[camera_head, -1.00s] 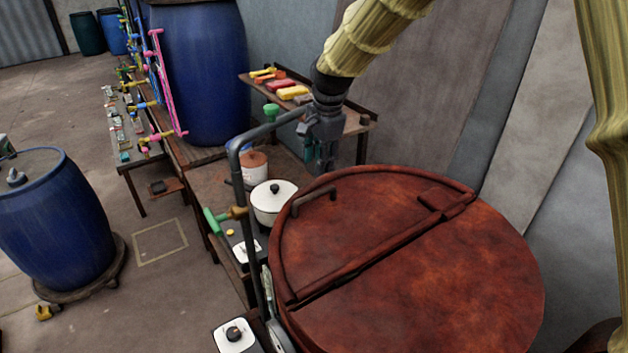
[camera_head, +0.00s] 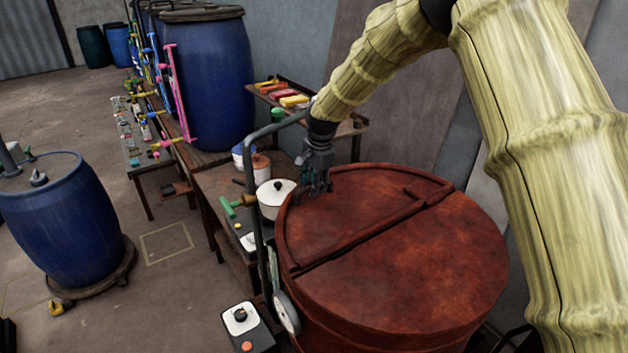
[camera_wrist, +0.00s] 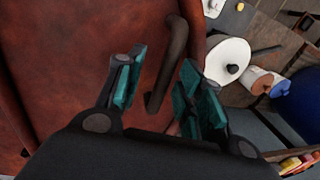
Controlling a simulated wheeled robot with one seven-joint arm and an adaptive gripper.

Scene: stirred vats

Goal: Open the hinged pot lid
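A large round rust-red vat (camera_head: 410,290) has a hinged lid (camera_head: 345,215) over its left-rear half. The lid lies flat and closed, with a raised rim and a straight edge across the middle. A dark bar handle (camera_wrist: 178,62) stands near the lid's outer rim in the wrist view. In the head view my gripper mostly hides it. My gripper (camera_head: 320,186) points down at the handle. In the wrist view my gripper (camera_wrist: 160,70) is open, one teal-padded finger on each side of the handle, with visible gaps.
A white pot (camera_head: 272,203) with a lid stands left of the vat, beside a bent grey pipe (camera_head: 253,190) and a green-handled valve (camera_head: 235,206). A control box (camera_head: 240,322) sits in front. Blue barrels (camera_head: 65,220) stand left; a shelf (camera_head: 345,130) with coloured blocks stands behind.

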